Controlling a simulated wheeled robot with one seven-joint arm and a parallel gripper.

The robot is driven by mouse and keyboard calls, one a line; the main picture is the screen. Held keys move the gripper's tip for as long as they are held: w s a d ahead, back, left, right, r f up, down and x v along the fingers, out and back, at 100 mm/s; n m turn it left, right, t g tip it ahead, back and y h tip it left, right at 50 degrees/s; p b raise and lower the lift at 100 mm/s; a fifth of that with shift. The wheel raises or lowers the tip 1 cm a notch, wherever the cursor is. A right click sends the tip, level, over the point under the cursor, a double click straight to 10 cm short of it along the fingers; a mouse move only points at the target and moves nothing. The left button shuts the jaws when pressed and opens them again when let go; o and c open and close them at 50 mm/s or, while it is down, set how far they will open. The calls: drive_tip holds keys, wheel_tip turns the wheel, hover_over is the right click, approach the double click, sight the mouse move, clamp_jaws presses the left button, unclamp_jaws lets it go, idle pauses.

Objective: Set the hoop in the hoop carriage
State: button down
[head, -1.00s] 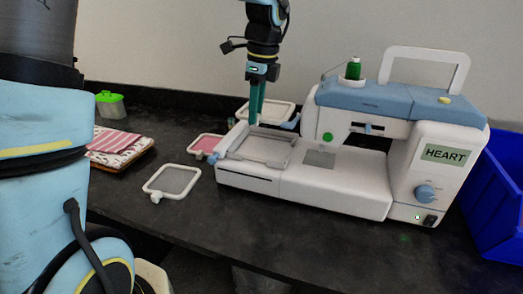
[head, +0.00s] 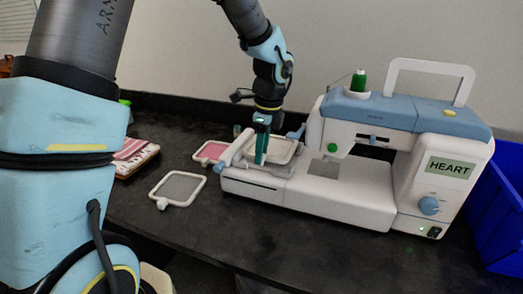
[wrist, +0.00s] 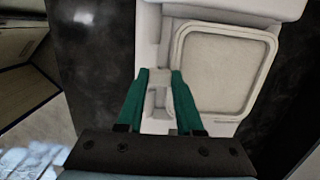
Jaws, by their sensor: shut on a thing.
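The white-rimmed hoop with cream fabric (head: 284,151) is over the white hoop carriage (head: 238,150) at the left end of the sewing machine. It shows as a rounded square frame in the wrist view (wrist: 222,68). My gripper (head: 262,160) points down with its green fingers shut on the tab at the hoop's side; the wrist view shows the fingertips (wrist: 160,76) around that tab. The hoop looks roughly level. I cannot tell whether it rests in the carriage or sits slightly above it. My fingers hide part of the carriage.
The sewing machine (head: 345,198) has a HEART label. A grey hoop (head: 178,188) and a pink hoop (head: 211,152) lie left of it. Folded fabric (head: 135,155) lies farther left, and a blue bin (head: 500,210) stands right. The dark table (head: 250,228) is clear in front.

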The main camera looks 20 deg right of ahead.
drive_tip(key=c, duration=0.6)
unclamp_jaws()
drive_tip(key=shift+o, duration=0.2)
wheel_tip(320, 180, up, 12)
drive_tip(key=d+b, duration=0.1)
drive_tip(key=s+a+f+n, duration=0.1)
drive_tip(key=a+f+n, duration=0.2)
drive_tip(key=a+n, duration=0.5)
drive_tip(key=s+a+f+n, duration=0.1)
drive_tip(key=a+f+n, duration=0.2)
drive_tip(key=a+n, duration=0.6)
drive_tip(key=s+a+f+n+h, duration=0.1)
drive_tip(key=a+f+n, duration=0.3)
drive_tip(key=a+n, duration=0.4)
drive_tip(key=s+a, duration=0.1)
drive_tip(key=a, duration=0.5)
drive_tip(key=shift+n+t, duration=0.3)
drive_tip(key=shift+a, duration=0.1)
